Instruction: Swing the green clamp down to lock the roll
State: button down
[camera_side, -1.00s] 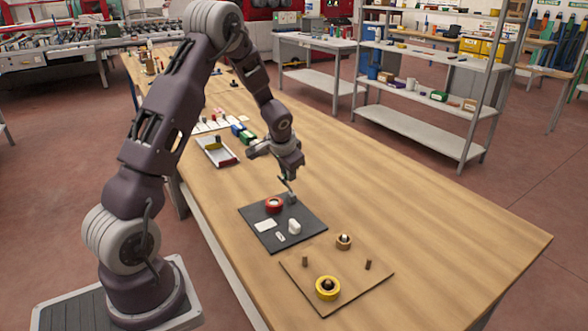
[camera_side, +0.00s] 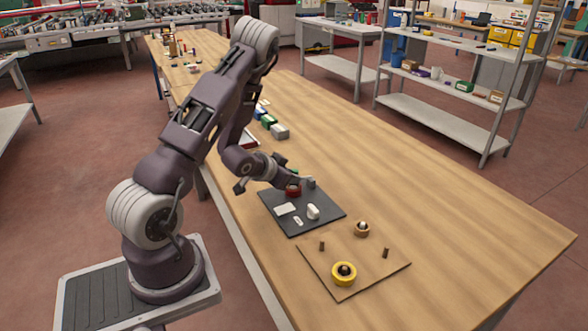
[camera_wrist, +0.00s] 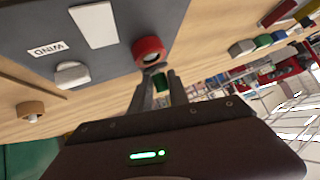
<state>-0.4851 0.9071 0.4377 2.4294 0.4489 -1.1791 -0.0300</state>
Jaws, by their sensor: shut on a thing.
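The red roll (camera_side: 293,190) sits on the dark plate (camera_side: 328,207); the wrist view shows it (camera_wrist: 148,49) just ahead of my fingertips. My gripper (camera_side: 301,181) is low over the far part of the plate, with its arm tilted almost flat. In the wrist view my gripper (camera_wrist: 157,74) is shut on the green clamp, and a green piece (camera_wrist: 159,86) of it shows between the fingers. A little green also shows above the roll in the side view. The fingers hide most of the clamp, so its exact angle is unclear.
A white knob (camera_side: 313,212) and a white card (camera_side: 285,208) are on the plate. Coloured blocks (camera_side: 268,122) stand farther back. The table's right side is clear.

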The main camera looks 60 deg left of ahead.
jog(key=shift+s+f+n+t+y, duration=0.15)
jog(key=shift+s+f+t, duration=0.05)
jog(key=shift+f+t, duration=0.3)
jog(key=shift+s+f+n+t+y, duration=0.15)
jog(key=shift+s+f+t, duration=0.05)
jog(key=shift+f+t, duration=0.25)
jog(key=shift+a, duration=0.1)
jog(key=c, duration=1.3)
grip_release()
jog(key=shift+c, duration=0.2)
jog(key=shift+w+r, duration=0.1)
jog(key=shift+r, duration=0.05)
notch_tip(320, 180, up, 10)
jog(key=shift+f, duration=0.1)
